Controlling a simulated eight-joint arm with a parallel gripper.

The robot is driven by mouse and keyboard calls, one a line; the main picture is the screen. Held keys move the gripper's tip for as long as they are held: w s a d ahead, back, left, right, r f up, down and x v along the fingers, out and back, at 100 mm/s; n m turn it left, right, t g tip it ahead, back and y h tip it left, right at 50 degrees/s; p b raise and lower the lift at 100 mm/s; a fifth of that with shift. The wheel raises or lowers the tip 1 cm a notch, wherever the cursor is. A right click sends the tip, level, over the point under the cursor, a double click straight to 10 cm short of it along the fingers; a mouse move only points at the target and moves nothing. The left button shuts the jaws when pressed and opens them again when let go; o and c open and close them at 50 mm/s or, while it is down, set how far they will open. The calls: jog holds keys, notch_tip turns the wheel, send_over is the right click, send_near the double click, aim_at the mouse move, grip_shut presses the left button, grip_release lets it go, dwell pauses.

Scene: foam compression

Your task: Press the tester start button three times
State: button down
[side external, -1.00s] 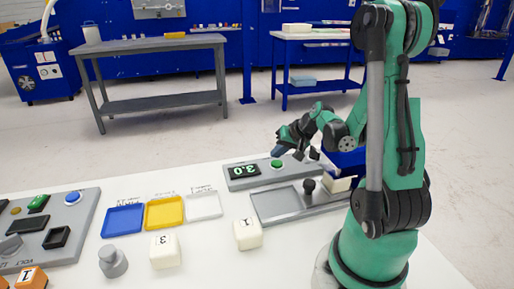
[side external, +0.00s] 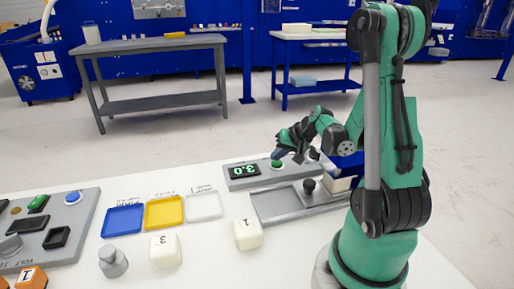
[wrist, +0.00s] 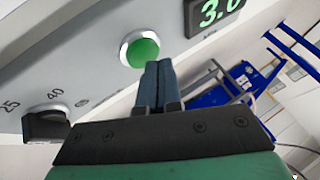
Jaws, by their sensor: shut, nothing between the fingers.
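The tester (side external: 232,183) is a grey panel with a lit display (side external: 244,171) and a green start button (side external: 277,162). The display shows 3.0, seen upside down in the side view and partly cut off in the wrist view (wrist: 212,10). In the wrist view the button (wrist: 141,52) is a round green cap in a pale ring. My gripper (side external: 277,154) is shut and empty, its dark blue fingertips right at the button. In the wrist view the fingertips (wrist: 158,68) overlap the button's lower right edge; I cannot tell whether they touch it.
A black knob (wrist: 46,124) stands by the 25 and 40 marks. A grey tray (side external: 275,205) lies in front of the tester. Blue (side external: 122,221), yellow (side external: 164,212) and white (side external: 205,206) trays and white numbered blocks (side external: 165,251) stand to the left.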

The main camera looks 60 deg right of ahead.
aim_at(278, 164)
jog(key=shift+f, duration=0.4)
dwell(0.4)
jog(key=shift+r, duration=3.35)
